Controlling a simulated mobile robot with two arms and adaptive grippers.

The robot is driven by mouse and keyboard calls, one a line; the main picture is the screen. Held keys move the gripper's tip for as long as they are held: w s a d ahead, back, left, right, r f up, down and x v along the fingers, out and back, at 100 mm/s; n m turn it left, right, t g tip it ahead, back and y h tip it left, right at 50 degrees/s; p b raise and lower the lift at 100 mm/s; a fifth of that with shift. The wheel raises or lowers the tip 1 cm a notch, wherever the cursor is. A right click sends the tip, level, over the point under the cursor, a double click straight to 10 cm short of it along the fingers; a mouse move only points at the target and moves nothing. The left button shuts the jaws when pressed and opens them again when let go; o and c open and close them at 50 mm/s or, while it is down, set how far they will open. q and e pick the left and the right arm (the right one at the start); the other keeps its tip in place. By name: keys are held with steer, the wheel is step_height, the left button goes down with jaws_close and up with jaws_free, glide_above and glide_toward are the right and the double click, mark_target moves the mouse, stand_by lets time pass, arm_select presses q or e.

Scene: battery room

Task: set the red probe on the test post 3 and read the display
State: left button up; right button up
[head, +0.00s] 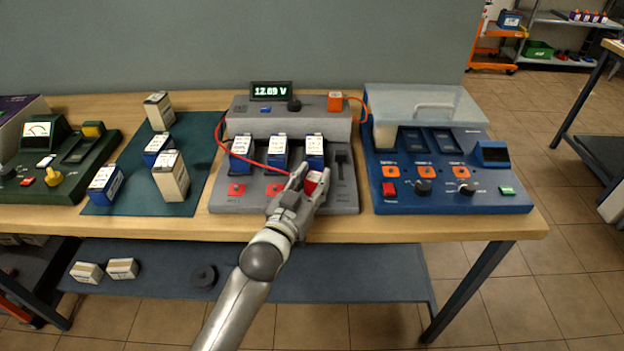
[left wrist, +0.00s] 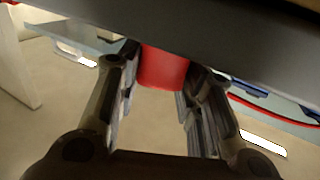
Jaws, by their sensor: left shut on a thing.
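The grey tester (head: 335,130) stands mid-bench with three blue-and-white batteries in its slots: left (head: 240,152), middle (head: 277,152), right (head: 315,150). Red test posts show before the left (head: 236,190) and middle (head: 275,189) batteries. My left gripper (head: 307,184) is shut on the red probe (head: 314,180) in front of the right battery. The probe's red body (left wrist: 162,68) shows between both fingers in the left wrist view. Post 3 and the probe tip are hidden, so contact cannot be seen. The lit display (head: 270,91) appears to read 12.69 V. My right gripper is out of view.
A red cable (head: 250,160) crosses the tester toward my left gripper. A blue unit with a clear lid (head: 450,195) stands close on the right. A green mat (head: 135,190) with several batteries and boxes lies left, beside a green meter (head: 75,180).

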mark_target(311, 183)
arm_select(q)
steer(key=o, duration=0.7)
steer(key=shift+o, duration=0.2)
steer(key=shift+s+a+p, duration=0.2)
steer(key=shift+s+p, duration=0.25)
steer(key=shift+s, duration=0.05)
steer(key=shift+p+v, duration=1.05)
steer(key=shift+v, duration=1)
steer(key=p+v, duration=0.2)
steer(key=v, duration=0.4)
